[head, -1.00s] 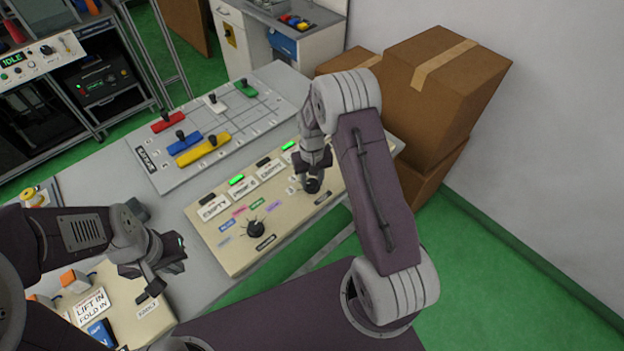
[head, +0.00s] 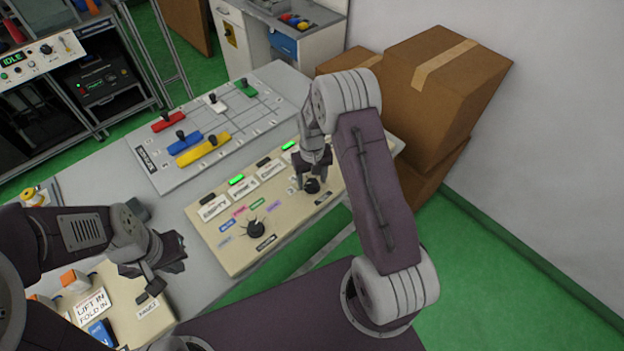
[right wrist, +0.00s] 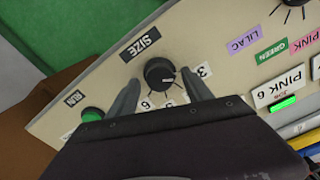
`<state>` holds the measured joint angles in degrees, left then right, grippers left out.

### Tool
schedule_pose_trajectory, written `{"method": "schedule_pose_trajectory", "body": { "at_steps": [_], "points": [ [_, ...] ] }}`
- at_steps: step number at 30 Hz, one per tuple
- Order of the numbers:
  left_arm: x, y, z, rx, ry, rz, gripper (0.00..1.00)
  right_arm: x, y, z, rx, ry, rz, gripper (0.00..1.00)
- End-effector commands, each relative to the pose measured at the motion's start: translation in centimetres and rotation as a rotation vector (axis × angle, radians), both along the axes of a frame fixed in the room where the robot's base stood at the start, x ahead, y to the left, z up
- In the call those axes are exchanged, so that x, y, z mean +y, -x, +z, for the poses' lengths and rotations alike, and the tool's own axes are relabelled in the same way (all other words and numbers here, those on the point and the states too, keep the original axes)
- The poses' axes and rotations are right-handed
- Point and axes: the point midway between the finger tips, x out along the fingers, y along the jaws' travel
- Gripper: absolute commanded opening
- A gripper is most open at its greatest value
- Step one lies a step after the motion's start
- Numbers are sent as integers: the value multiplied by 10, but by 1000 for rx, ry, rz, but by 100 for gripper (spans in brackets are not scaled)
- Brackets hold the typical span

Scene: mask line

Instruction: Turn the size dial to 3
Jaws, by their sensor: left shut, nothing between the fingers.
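The size dial (head: 312,186) is a black knob near the right end of the cream control panel (head: 228,258). The right wrist view shows the dial (right wrist: 160,73) beside its SIZE label (right wrist: 140,43), seen upside down. A white mark on the dial points towards the number labels, just off the 3 label (right wrist: 204,70). My right gripper (right wrist: 160,78) is open, one finger on each side of the dial, with small gaps showing. It also shows just behind the dial in the head view (head: 312,168). My left gripper (head: 176,262) is shut and empty, away at the left.
A second black dial (head: 255,228) with colour labels sits on the panel's left part. A green button (right wrist: 92,114) marked RUN lies beyond the size dial. A board with coloured sliders (head: 205,150) stands behind. Cardboard boxes (head: 440,85) stand at the right.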

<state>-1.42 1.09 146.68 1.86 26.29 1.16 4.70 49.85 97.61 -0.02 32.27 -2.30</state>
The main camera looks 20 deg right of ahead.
Motion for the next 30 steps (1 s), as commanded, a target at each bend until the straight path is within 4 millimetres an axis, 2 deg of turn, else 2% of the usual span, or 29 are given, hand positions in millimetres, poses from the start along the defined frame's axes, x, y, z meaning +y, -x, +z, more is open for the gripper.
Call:
{"method": "schedule_pose_trajectory", "body": {
  "at_steps": [5,8,12,18,30],
  "points": [
    [0,0,-1,0,0,0,0,0,0,5,1,0,0,59],
    [0,0,-3,0,0,0,0,0,0,22,-2,0,0,59],
    [0,0,-5,0,0,0,0,0,-1,55,-4,0,0,59],
    [0,0,-6,0,0,0,0,0,0,85,0,0,0,59],
    [0,0,-6,0,0,0,0,0,0,90,1,0,0,59]
  ]
}}
